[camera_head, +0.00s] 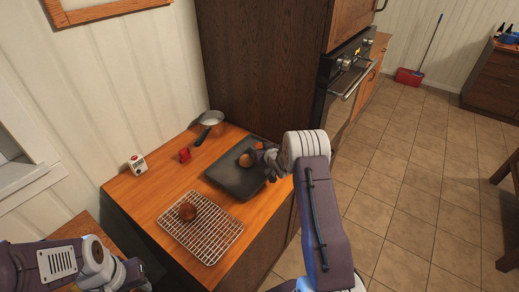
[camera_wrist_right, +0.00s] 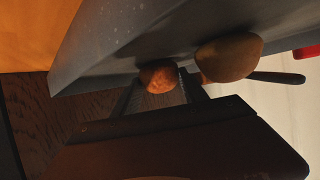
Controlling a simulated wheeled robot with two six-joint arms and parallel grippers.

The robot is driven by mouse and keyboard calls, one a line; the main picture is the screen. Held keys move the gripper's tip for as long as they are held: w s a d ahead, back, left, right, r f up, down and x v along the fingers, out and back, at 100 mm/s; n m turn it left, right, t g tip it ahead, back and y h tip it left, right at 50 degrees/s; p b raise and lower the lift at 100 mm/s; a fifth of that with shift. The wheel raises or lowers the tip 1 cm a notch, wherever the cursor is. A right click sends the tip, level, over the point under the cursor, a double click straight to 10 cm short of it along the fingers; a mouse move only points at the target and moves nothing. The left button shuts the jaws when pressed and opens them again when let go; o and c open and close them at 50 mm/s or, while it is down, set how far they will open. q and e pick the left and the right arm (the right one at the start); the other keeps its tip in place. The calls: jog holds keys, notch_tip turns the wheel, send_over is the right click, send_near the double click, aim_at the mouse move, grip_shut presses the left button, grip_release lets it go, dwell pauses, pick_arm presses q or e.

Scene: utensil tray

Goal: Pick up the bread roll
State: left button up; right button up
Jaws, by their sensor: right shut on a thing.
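Two brown bread rolls show at the dark baking tray (camera_head: 226,180) on the wooden counter. My right gripper (camera_head: 264,153) is at the tray's right side, shut on the farther, redder bread roll (camera_head: 258,146). In the right wrist view this held roll (camera_wrist_right: 158,77) sits between the two fingers, close to the tray surface; I cannot tell whether it touches it. The other roll (camera_head: 246,160) is beside it, and looks larger in the wrist view (camera_wrist_right: 229,57). A third roll (camera_head: 188,211) sits on the wire rack (camera_head: 217,241). My left gripper (camera_head: 132,272) is low at the left, its fingers unclear.
A saucepan (camera_head: 210,118) stands at the back of the counter. A small red object (camera_head: 185,154) and a white timer (camera_head: 137,163) are near the wall. A tall wooden cabinet (camera_head: 250,70) and an oven (camera_head: 345,85) stand behind. Open tiled floor lies to the right.

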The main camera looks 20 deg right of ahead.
jog(key=shift+r, duration=0.1)
jog(key=shift+r, duration=0.35)
jog(key=r, duration=0.2)
jog(key=s+d+r, duration=0.1)
jog(key=r, duration=0.1)
jog(key=s+d+r, duration=0.6)
jog(key=s+d, duration=0.1)
jog(key=shift+s+d, duration=0.15)
jog(key=shift+s, duration=0.05)
